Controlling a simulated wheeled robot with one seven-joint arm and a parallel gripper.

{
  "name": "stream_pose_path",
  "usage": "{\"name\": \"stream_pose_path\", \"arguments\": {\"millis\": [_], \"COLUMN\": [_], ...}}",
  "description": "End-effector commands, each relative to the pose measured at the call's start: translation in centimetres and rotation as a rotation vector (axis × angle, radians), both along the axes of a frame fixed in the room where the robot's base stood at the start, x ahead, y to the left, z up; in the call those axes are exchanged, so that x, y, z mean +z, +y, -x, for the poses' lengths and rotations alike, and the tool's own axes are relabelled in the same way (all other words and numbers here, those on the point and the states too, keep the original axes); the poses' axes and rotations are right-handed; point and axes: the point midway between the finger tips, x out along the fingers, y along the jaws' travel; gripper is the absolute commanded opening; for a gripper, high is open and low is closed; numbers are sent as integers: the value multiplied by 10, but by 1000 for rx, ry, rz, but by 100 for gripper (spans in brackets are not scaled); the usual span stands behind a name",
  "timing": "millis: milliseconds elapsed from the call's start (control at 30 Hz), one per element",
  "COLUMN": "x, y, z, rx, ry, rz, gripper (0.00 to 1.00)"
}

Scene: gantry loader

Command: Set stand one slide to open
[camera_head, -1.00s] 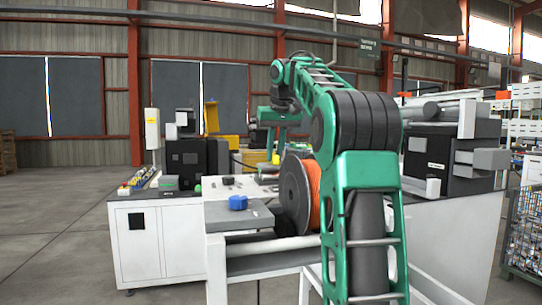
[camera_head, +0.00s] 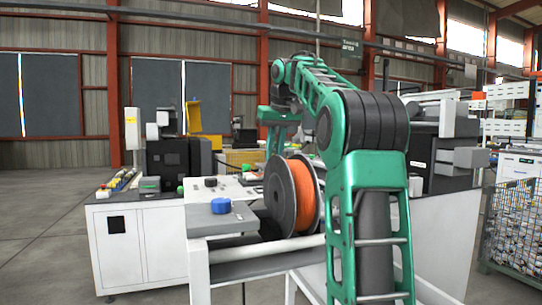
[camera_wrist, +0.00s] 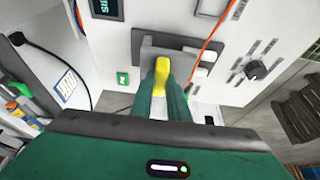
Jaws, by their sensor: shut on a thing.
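In the wrist view, a yellow handle (camera_wrist: 162,68) stands out from a grey slide block (camera_wrist: 147,45) on a light panel. My gripper (camera_wrist: 166,82) has its green fingers shut on the yellow handle, one on each side. The block's far side and the lower part of the handle are partly hidden by the fingers. In the head view, my arm reaches over the bench and its end drops behind the orange reel, so the fingertips are hidden there.
A reel of orange material (camera_head: 303,195) stands beside a small grey table with a blue knob (camera_head: 221,205). Dark machines (camera_head: 168,157) stand behind. A wire cage (camera_head: 510,232) is at the right. In the wrist view, a black dial (camera_wrist: 257,69) and an orange cable (camera_wrist: 208,38) are near the handle.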

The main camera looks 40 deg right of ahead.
Motion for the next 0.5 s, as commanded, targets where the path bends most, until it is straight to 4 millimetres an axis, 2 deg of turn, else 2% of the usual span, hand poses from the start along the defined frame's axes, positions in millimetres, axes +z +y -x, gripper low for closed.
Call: {"name": "stream_pose_path", "arguments": {"millis": [67, 100, 167, 500], "x": [2, 2, 2, 3], "y": [-2, -2, -2, 0], "z": [-2, -2, -1, 0], "rx": [-3, -3, -3, -2], "ry": [-11, -11, -9, -6], "rz": [3, 3, 3, 2], "gripper": [0, 20, 34, 34]}}
